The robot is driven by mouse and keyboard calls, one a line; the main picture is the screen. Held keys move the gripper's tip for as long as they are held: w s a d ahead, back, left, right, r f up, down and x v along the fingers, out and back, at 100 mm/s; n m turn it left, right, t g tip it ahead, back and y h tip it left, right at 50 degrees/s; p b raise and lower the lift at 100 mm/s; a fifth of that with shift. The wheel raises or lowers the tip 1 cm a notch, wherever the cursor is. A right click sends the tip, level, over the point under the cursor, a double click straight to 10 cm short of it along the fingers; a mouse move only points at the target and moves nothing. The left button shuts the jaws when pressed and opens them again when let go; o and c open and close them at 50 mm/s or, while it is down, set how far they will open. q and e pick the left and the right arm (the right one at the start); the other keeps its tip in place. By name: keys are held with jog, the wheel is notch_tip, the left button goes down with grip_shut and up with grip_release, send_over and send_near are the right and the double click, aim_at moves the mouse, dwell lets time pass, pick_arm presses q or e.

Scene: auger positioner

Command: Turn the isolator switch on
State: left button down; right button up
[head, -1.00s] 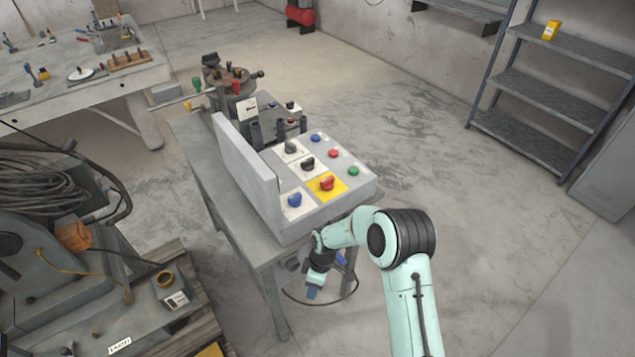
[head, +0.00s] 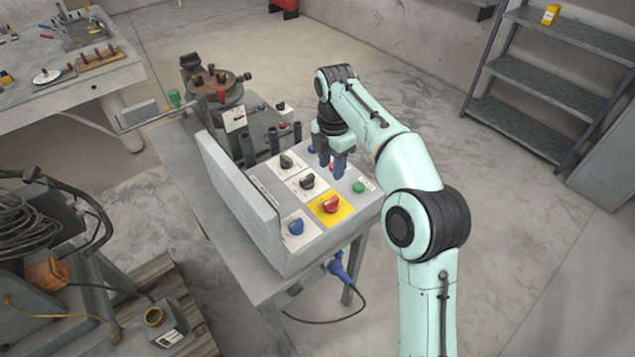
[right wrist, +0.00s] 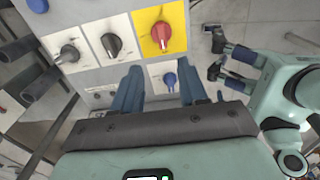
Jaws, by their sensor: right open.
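I take the isolator switch to be the red rotary knob (head: 331,205) on the yellow plate (head: 346,212) at the front of the grey control box. It also shows in the right wrist view (right wrist: 162,34), above the gripper fingers, with nothing touching it. My right gripper (head: 331,166) is open and empty, pointing down over the box behind the red knob. In the right wrist view, a blue knob (right wrist: 170,79) appears between its fingers. My left gripper (right wrist: 228,62) shows only at the right of that view, fingers apart.
Black knobs (head: 307,182) and a blue knob (head: 296,227) sit beside the yellow plate. A green button (head: 358,187) is at the right. An upright grey panel (head: 238,193) borders the box's left side. A blue plug with cable (head: 340,270) hangs below.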

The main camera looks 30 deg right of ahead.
aim_at(331, 200)
jog(key=f+b, duration=0.1)
jog(key=f, duration=0.2)
jog(key=shift+s+f+b, duration=0.35)
jog(key=shift+s, duration=0.05)
notch_tip(331, 200, down, 8)
jog(key=shift+w+r+b, duration=0.15)
jog(key=shift+b, duration=0.7)
pick_arm(q)
jog(key=shift+s+f, duration=0.3)
jog(key=shift+f, duration=0.35)
jog(key=shift+s+f, duration=0.25)
jog(key=shift+f, duration=0.45)
jog(key=shift+s+f, duration=0.3)
jog(key=shift+f, duration=0.35)
pick_arm(e)
jog(key=shift+w+f, duration=0.1)
jog(key=shift+f, duration=0.5)
grip_shut()
